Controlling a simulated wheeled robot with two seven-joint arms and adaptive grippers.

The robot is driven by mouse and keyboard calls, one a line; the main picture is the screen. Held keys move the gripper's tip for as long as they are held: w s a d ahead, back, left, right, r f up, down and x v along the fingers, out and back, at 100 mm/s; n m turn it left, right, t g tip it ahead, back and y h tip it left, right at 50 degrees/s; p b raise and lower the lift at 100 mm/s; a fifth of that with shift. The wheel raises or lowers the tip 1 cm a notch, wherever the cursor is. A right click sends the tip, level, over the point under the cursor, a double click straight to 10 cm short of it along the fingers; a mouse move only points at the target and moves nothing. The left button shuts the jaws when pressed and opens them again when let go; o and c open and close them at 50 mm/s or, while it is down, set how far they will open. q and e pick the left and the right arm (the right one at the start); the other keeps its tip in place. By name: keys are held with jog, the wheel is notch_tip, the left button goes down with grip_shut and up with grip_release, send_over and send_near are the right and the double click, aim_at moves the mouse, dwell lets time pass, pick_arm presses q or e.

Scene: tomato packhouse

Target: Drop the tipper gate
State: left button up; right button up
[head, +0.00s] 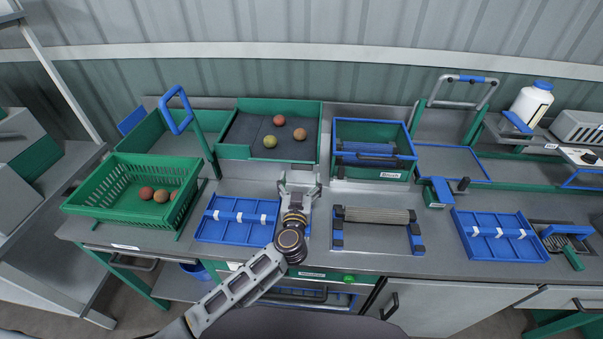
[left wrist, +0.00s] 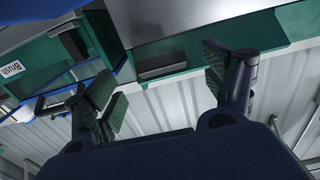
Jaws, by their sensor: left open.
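A green tray with a dark mat (head: 243,132) stands at the back of the bench. A lever with a blue loop handle (head: 175,110) rises on a green post left of it. A grey hoop handle with a blue grip (head: 472,79) stands between green posts at the right. I cannot tell which part is the tipper gate. My left gripper (head: 300,180) is open and empty in front of the tray, fingers toward the back. In the left wrist view its fingers (left wrist: 165,92) are spread, with a dark block (left wrist: 161,65) seen between and beyond them. My right gripper is not in view.
A green crate (head: 120,205) with tomatoes stands at the left. A blue divided tray (head: 215,232) lies beside my left wrist. A green bin with a blue rim (head: 345,123), a roller stand (head: 372,215) and another blue tray (head: 478,245) are to the right.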

pick_arm(q)
jog(key=w, duration=0.4)
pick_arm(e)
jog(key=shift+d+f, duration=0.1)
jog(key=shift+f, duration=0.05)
pick_arm(q)
jog(key=c, duration=1)
jog(key=shift+s+f+t+b, duration=0.1)
jog(key=shift+f+t+b, duration=0.45)
jog(key=shift+b, duration=0.9)
jog(key=o, duration=1)
jog(key=shift+r, duration=0.15)
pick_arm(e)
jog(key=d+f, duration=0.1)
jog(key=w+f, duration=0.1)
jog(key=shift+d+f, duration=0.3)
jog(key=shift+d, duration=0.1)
